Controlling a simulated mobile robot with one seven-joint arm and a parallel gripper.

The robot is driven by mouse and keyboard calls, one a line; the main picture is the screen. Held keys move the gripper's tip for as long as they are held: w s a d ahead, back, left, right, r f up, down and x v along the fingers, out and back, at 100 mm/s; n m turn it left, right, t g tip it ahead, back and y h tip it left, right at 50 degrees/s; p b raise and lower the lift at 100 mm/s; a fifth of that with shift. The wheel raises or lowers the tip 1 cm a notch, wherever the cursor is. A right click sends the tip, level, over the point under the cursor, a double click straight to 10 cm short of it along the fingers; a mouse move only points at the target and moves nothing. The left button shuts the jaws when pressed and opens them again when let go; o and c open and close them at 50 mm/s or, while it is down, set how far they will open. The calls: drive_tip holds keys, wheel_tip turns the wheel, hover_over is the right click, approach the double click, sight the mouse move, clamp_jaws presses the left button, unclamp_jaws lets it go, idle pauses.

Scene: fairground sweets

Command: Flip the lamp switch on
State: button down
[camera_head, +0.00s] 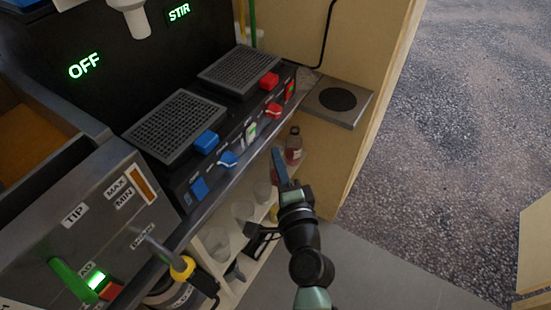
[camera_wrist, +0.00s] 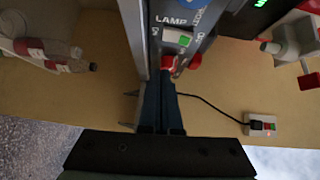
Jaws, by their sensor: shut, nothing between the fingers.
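The lamp switch (camera_wrist: 177,38) is a small white and green rocker beside the printed word LAMP in the wrist view. In the head view a small pale-green rocker (camera_head: 250,132) shows on the front of the black machine, between the blue and red controls. I cannot tell for certain which way the rocker is tipped. My gripper (camera_wrist: 160,78) has its dark fingers together and empty, with the tips just short of the panel, near a red knob (camera_wrist: 168,62) and the rocker. In the head view my gripper (camera_head: 277,152) points up at the machine's front edge.
A red lever (camera_head: 273,110) and a blue lever (camera_head: 228,158) flank the rocker. A wooden side wall (camera_head: 370,150) stands to the right. A cable leads to a small switch box (camera_wrist: 262,125).

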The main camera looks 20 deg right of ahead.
drive_tip(key=s+a+b, duration=0.1)
drive_tip(key=s+b, duration=0.1)
drive_tip(key=s, duration=0.6)
drive_tip(key=shift+s+a+f, duration=0.25)
drive_tip(key=shift+s+f, duration=0.05)
drive_tip(key=shift+f, duration=0.15)
